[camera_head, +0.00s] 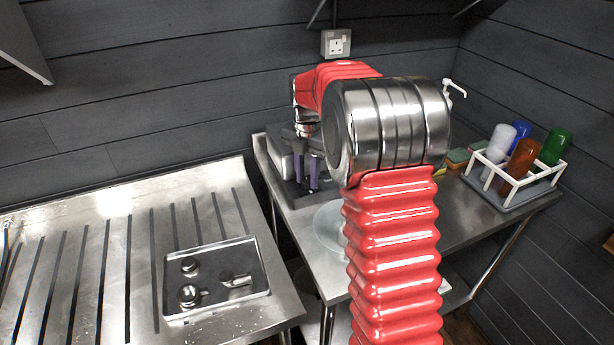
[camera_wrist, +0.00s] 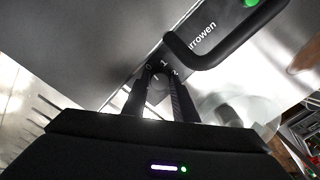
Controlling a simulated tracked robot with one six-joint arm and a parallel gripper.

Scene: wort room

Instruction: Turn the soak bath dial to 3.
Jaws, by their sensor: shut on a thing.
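The soak bath is a grey box with a dark front panel (camera_wrist: 225,28), part of the word "rrowen" and a black handle (camera_wrist: 222,48) in the wrist view. In the head view its grey body (camera_head: 280,160) stands on the right steel table, partly hidden by my arm. The dial (camera_wrist: 157,88) is between my fingers, with 0, 1 and 2 printed around it. My gripper (camera_wrist: 160,78) is shut on the dial, a finger on each side. In the head view my gripper (camera_head: 309,178) is at the bath's front. The dial's pointer is too small to read surely.
A green light (camera_wrist: 250,3) shows on the bath panel. A clear round dish (camera_head: 329,225) is near the table's front. A white rack (camera_head: 497,185) of bottles stands at the right. A steel drainer (camera_head: 100,250) with a tray of metal fittings (camera_head: 215,280) is at the left.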

